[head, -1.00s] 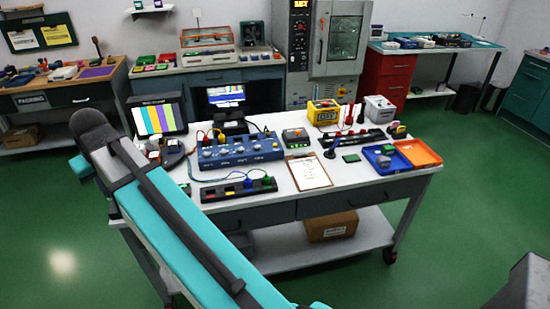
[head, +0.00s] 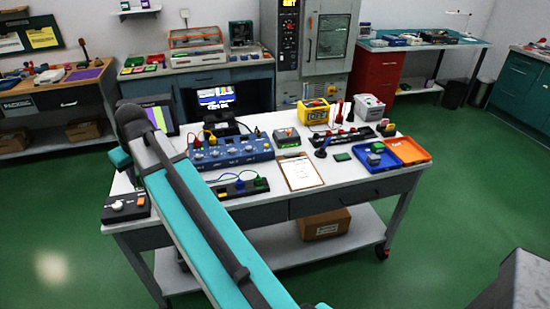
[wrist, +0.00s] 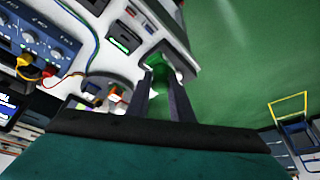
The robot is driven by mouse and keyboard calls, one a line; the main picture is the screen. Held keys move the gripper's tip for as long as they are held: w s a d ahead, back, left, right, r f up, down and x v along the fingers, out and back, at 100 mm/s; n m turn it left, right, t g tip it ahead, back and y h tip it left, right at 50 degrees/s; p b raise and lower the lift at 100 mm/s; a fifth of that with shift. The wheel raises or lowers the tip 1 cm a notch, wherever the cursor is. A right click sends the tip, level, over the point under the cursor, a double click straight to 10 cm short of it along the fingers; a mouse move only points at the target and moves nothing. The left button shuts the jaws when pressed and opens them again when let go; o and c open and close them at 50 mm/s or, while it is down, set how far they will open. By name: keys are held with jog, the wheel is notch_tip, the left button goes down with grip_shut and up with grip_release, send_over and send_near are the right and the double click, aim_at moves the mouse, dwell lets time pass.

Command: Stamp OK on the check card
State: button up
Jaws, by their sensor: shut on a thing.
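The check card appears to be the white sheet on a brown clipboard (head: 301,172), lying near the front edge of the cart top. A dark blue upright handle, perhaps a stamp (head: 321,147), stands to its right, beside a small green pad (head: 342,157). In the wrist view, my gripper (wrist: 165,88) is shut on a small green thing (wrist: 183,68). It is partly hidden by the fingers, and I cannot tell what it is. The wrist view shows the cart top's edge beside it. The gripper is hidden behind my arm in the head view.
On the cart stand a blue instrument box (head: 230,153) with cables, a black strip (head: 238,190), a blue tray (head: 373,160), an orange tray (head: 408,151) and a black knob box (head: 126,207).

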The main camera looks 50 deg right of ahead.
jog(key=s+d+f+p, duration=0.15)
jog(key=s+d, duration=0.35)
jog(key=d, duration=0.8)
jog(key=s+d+f+p, duration=0.1)
jog(key=s+d+f, duration=0.25)
jog(key=d, duration=1.05)
jog(key=s+d+f+p, duration=0.1)
jog(key=s+d+f, duration=0.1)
jog(key=s+d, duration=0.8)
jog(key=s+d+f+n+p, duration=0.1)
jog(key=s+d+f, duration=0.1)
jog(key=s+d, duration=0.7)
jog(key=shift+s+d+f+p, duration=0.35)
jog(key=shift+s+d+p, duration=0.05)
jog(key=shift+s, duration=0.25)
jog(key=shift+f, duration=0.15)
jog(key=shift+f+b, duration=1.15)
jog(key=shift+f, duration=1.7)
jog(key=shift+f+b, duration=0.3)
jog(key=shift+f, duration=0.2)
jog(key=shift+r, duration=0.1)
